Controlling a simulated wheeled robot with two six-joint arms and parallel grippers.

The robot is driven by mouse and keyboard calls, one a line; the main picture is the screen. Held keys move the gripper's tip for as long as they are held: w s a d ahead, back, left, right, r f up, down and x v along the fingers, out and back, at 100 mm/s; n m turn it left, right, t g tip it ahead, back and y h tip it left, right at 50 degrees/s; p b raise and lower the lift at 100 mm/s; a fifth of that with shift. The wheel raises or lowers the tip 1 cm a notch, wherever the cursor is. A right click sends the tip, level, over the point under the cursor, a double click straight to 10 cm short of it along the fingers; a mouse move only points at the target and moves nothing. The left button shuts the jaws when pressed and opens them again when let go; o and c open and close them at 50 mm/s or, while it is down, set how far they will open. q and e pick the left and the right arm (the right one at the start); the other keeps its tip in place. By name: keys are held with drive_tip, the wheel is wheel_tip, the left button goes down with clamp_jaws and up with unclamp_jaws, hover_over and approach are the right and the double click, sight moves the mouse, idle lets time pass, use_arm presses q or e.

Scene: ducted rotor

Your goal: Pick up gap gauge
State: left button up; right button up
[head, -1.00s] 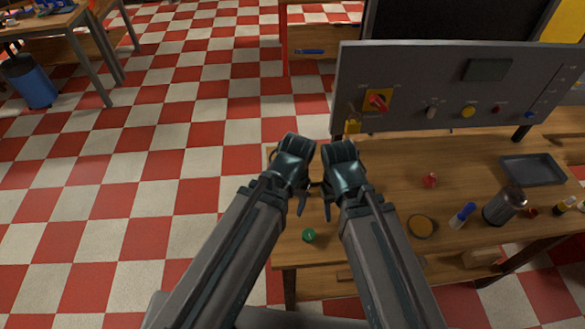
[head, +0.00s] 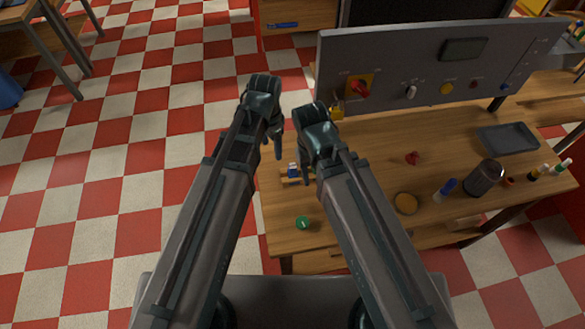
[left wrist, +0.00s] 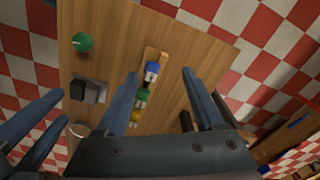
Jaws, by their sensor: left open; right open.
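I cannot tell for sure which thing is the gap gauge. A small wooden rack (head: 291,180) lies on the workbench (head: 380,150) between my grippers. In the left wrist view the rack (left wrist: 153,56) holds blue (left wrist: 152,68), green (left wrist: 143,95) and yellow pieces. My left gripper (head: 276,146) is open and empty above the bench's left edge. In the left wrist view its fingers (left wrist: 160,74) straddle the rack, apart from it. My right gripper (head: 305,172) is open, just right of the rack in the head view. The arms hide part of the bench.
A green round piece (head: 303,222) lies near the bench's front left. A grey upright panel (head: 420,75) with knobs borders the back.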

sight(293, 165)
use_arm(q)
drive_tip(key=w+d+m, duration=0.1)
drive_tip(key=d+m, duration=0.4)
drive_tip(key=d, duration=0.1)
wheel_tip(293, 165, down, 8)
drive_tip(key=b, duration=0.8)
drive_tip(key=shift+w+f+b, duration=0.1)
drive_tip(key=shift+f+b, duration=0.15)
drive_tip(key=shift+b, duration=0.05)
drive_tip(key=f+b, duration=0.5)
drive_tip(key=shift+w+d+f, duration=0.1)
drive_tip(key=shift+w+f, duration=0.15)
drive_tip(key=shift+w, duration=0.05)
use_arm(e)
wheel_tip(293, 165, down, 14)
drive_tip(key=shift+r, duration=0.1)
use_arm(q)
drive_tip(key=shift+r, duration=0.1)
clamp_jaws()
